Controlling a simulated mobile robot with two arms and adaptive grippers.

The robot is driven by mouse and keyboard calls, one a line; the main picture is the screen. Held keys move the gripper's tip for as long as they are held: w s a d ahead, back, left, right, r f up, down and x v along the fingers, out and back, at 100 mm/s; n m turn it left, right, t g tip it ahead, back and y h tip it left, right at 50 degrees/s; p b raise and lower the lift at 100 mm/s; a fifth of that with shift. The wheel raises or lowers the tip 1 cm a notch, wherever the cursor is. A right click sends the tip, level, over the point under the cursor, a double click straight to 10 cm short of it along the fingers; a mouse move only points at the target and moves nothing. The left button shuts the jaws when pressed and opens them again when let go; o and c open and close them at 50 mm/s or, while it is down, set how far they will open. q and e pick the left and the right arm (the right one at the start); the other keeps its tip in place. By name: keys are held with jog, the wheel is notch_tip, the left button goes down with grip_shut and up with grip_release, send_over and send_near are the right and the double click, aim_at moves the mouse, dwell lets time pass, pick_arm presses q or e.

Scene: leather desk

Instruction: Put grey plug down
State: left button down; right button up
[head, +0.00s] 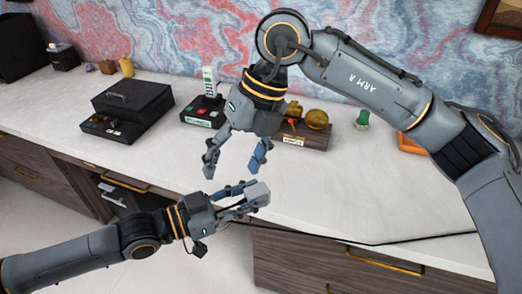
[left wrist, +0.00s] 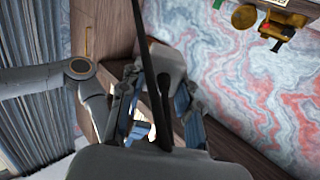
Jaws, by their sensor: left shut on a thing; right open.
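The grey plug (head: 259,193) is a pale block at the tips of my left gripper (head: 246,199), which is shut on it. The plug is over the desk's front edge in the head view; I cannot tell whether it touches the desk. In the left wrist view the plug (left wrist: 168,62) shows between the fingers, partly hidden by a dark cable. My right gripper (head: 236,166) is open and empty, above and slightly left of the plug in the head view, with its fingers pointing down.
A black cable (head: 350,242) runs along the desk's front edge to the right. Behind stand a black box (head: 133,98), a device with a pale handset (head: 209,82), a wooden block with brass knobs (head: 312,132) and a green item (head: 362,119). The pale desktop (head: 345,190) is clear at front right.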

aim_at(257, 189)
pick_arm(q)
jog(key=shift+d, duration=0.1)
pick_arm(e)
jog(key=d+r+t+h, duration=0.1)
jog(key=d+t+h, duration=0.2)
jog(key=d, duration=0.2)
jog(key=f, duration=0.3)
jog(key=w+f, duration=0.1)
jog(key=f, duration=0.3)
jog(key=w+a+f, duration=0.1)
jog(key=f, duration=0.3)
jog(key=shift+w+a+f, duration=0.1)
jog(key=shift+w+f, duration=0.05)
jog(key=shift+w, duration=0.05)
jog(key=c, duration=1.2)
pick_arm(q)
jog(key=c, duration=0.9)
grip_release()
pick_arm(e)
jog(key=shift+c, duration=0.3)
pick_arm(q)
jog(key=shift+o, duration=0.2)
